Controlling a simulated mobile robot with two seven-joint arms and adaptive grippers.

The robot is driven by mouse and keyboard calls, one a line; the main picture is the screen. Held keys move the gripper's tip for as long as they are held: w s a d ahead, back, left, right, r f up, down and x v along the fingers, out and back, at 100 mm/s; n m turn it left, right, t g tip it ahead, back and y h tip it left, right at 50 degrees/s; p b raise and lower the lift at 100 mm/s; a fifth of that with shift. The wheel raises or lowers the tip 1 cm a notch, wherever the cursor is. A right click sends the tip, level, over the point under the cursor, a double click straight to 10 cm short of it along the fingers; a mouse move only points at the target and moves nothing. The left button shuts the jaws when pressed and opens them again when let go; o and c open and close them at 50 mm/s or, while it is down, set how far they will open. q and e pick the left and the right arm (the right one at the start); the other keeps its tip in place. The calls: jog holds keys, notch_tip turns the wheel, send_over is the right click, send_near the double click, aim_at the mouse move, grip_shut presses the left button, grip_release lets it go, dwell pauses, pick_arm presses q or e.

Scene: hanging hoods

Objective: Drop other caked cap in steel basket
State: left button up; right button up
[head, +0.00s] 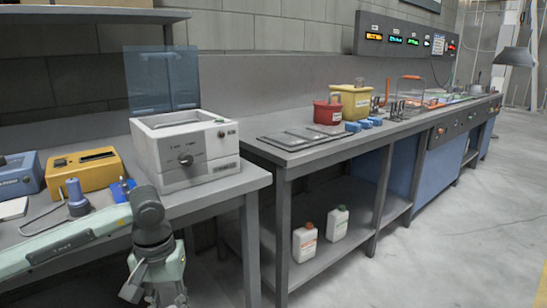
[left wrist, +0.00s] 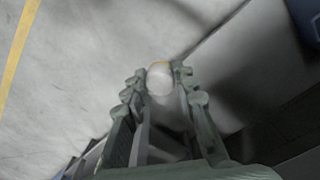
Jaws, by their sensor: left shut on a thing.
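My left gripper (left wrist: 161,84) is shut on a small round whitish thing with an orange-yellow edge, likely the caked cap (left wrist: 159,80), which sits between its fingertips in the left wrist view. In the head view my left arm comes in from the left over the near bench. Its gripper points down at the bottom, in front of the bench edge, and the cap does not show clearly there. I cannot make out a steel basket for certain. My right gripper is not in view.
A white box with a knob (head: 187,159) and raised see-through lid (head: 162,78) stands on the near bench. A yellow device (head: 88,172) is left of it. The far bench holds a red container (head: 328,112) and a yellow bin (head: 352,103). Floor (head: 430,245) at right is clear.

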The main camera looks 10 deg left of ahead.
pick_arm(q)
jog(key=w+d+r+m, duration=0.3)
jog(key=d, duration=0.6)
jog(key=shift+d+r, duration=0.25)
jog(key=shift+r, duration=0.1)
